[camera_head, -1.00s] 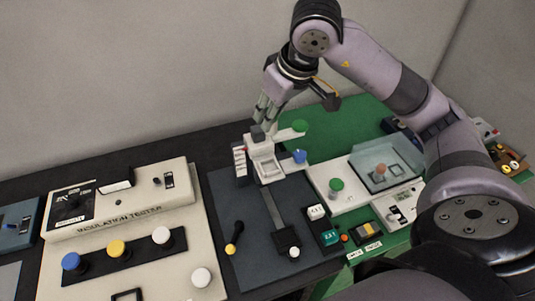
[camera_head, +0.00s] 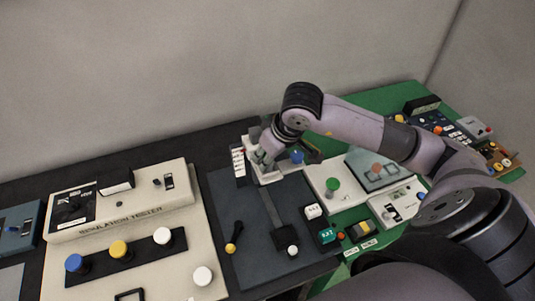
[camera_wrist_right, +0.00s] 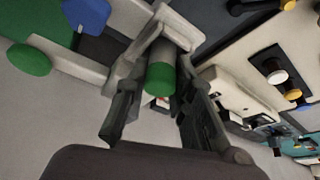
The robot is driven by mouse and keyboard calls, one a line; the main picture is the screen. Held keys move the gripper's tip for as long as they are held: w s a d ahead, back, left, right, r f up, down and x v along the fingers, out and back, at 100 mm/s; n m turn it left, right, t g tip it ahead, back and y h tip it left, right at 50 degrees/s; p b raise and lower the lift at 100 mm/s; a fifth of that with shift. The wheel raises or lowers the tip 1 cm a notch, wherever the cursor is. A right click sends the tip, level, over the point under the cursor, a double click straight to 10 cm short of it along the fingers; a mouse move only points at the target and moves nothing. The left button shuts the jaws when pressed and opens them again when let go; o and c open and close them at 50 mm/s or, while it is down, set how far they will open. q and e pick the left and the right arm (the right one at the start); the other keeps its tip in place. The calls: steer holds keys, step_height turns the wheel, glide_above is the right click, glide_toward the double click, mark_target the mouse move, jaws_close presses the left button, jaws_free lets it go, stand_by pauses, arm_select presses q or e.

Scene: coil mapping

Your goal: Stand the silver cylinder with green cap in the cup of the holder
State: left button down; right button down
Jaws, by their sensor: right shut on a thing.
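The silver cylinder with green cap (camera_wrist_right: 160,78) is between the fingers of my right gripper (camera_wrist_right: 156,90) in the right wrist view, cap end toward the camera. The fingers are shut on it. The white holder (camera_wrist_right: 188,32) lies just beyond, its walls around the cylinder's far end; I cannot tell whether the cylinder's base rests in the cup. In the head view my right gripper (camera_head: 265,155) is low over the holder (camera_head: 269,177) and hides the cylinder. My left gripper is in neither view.
A blue knob (camera_head: 297,157) is close right of the gripper; in the wrist view a green disc (camera_wrist_right: 28,58) lies left. The insulation tester (camera_head: 120,205) stands left. A white panel with a green button (camera_head: 333,184) is right. The dark mat (camera_head: 235,205) has bare room.

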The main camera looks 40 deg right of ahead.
steer(key=shift+f, duration=0.15)
steer(key=c, duration=1.4)
jaws_free()
steer(key=shift+o, duration=0.2)
steer(key=shift+r, duration=0.35)
steer(key=b+v, duration=0.2)
steer(key=v, duration=0.9)
steer(key=shift+s+r, duration=0.15)
steer(key=shift+r, duration=0.2)
